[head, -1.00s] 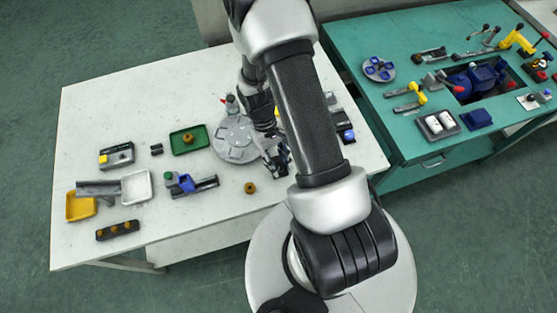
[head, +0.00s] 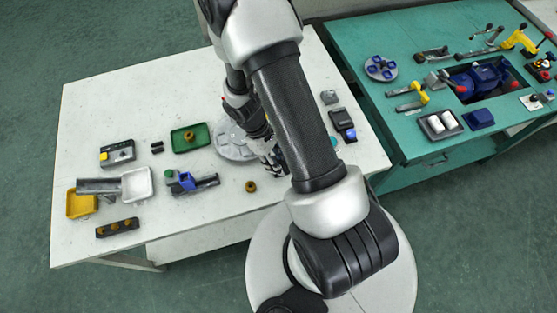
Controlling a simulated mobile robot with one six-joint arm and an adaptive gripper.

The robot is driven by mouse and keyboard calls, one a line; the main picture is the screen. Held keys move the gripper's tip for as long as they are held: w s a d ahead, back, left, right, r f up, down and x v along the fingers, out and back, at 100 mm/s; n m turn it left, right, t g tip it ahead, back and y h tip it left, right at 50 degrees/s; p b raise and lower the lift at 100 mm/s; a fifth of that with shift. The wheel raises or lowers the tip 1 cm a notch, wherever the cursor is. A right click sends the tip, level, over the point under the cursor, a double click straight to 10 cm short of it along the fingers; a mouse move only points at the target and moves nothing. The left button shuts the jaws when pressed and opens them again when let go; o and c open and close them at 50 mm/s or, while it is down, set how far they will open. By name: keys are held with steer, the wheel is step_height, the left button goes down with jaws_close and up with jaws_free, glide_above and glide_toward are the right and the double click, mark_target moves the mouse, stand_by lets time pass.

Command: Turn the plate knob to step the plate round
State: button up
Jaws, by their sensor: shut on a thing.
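The round grey plate (head: 232,150) lies on the white table, with its right part hidden behind my arm. My gripper (head: 274,164) is low at the plate's right front edge, partly covered by my forearm. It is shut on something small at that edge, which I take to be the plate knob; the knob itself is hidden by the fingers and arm. A small red-tipped part shows at the plate's back edge, close to my arm.
A green tray (head: 190,138) with a yellow-brown piece stands close left of the plate. A brass-coloured round piece (head: 251,186) lies in front. A blue-and-grey fixture (head: 190,182) stands front left. Dark and grey blocks (head: 342,122) stand to the right.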

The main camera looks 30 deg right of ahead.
steer(key=o, duration=1)
steer(key=shift+o, duration=0.2)
steer(key=shift+r, duration=0.1)
steer(key=v, duration=1.1)
steer(key=shift+w+r, duration=0.2)
steer(key=shift+r, duration=0.15)
steer(key=shift+a, duration=0.1)
